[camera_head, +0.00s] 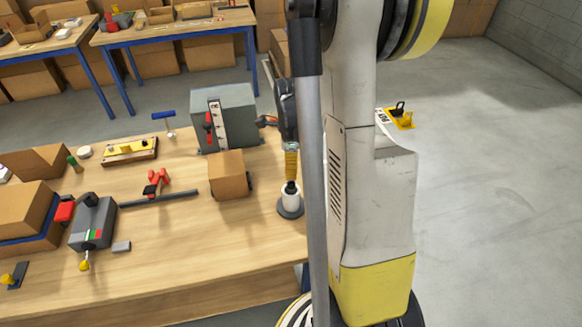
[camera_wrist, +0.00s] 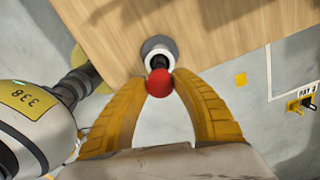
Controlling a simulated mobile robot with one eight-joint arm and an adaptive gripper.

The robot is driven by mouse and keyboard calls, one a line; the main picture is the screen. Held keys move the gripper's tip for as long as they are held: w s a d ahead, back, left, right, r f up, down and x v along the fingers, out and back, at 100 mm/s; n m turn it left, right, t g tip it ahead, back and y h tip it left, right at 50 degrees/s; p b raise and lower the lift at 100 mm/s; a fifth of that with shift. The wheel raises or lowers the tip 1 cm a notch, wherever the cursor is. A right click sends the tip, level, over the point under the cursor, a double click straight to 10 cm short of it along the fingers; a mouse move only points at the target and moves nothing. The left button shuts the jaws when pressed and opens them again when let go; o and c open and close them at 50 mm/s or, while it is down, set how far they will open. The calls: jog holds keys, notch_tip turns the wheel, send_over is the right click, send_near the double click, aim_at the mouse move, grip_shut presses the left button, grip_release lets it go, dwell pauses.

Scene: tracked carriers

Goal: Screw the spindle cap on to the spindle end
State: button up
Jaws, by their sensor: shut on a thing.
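My gripper (camera_wrist: 159,80) is shut on the red, round spindle cap (camera_wrist: 159,84), which sits between its two yellow fingertips. Just beyond the cap in the wrist view is the spindle (camera_wrist: 158,51), with a pale collar, a dark end and a grey base. In the head view the spindle (camera_head: 291,199) stands upright on a dark round base near the table's right edge. My gripper (camera_head: 291,170) points down right above it there, and the cap does not show. I cannot tell whether the cap touches the spindle end.
A cardboard box (camera_head: 228,176) stands left of the spindle on the wooden table (camera_head: 200,245). A grey-green cabinet (camera_head: 226,118) with a red handle stands behind it. A dark bar (camera_head: 160,198) and red clamp lie further left. The floor right of the table is mostly clear.

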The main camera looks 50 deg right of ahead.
aim_at(291, 184)
jog(key=shift+f+b, duration=1.1)
jog(key=shift+f, duration=0.5)
jog(key=shift+b, duration=0.3)
dwell(0.4)
jog(key=shift+f, duration=0.15)
jog(key=shift+f+b, duration=0.65)
jog(key=shift+b, duration=0.1)
jog(key=shift+c, duration=0.7)
jog(key=shift+f+b, duration=0.55)
jog(key=shift+f, duration=0.1)
jog(key=o, duration=0.9)
jog(key=shift+o, duration=0.2)
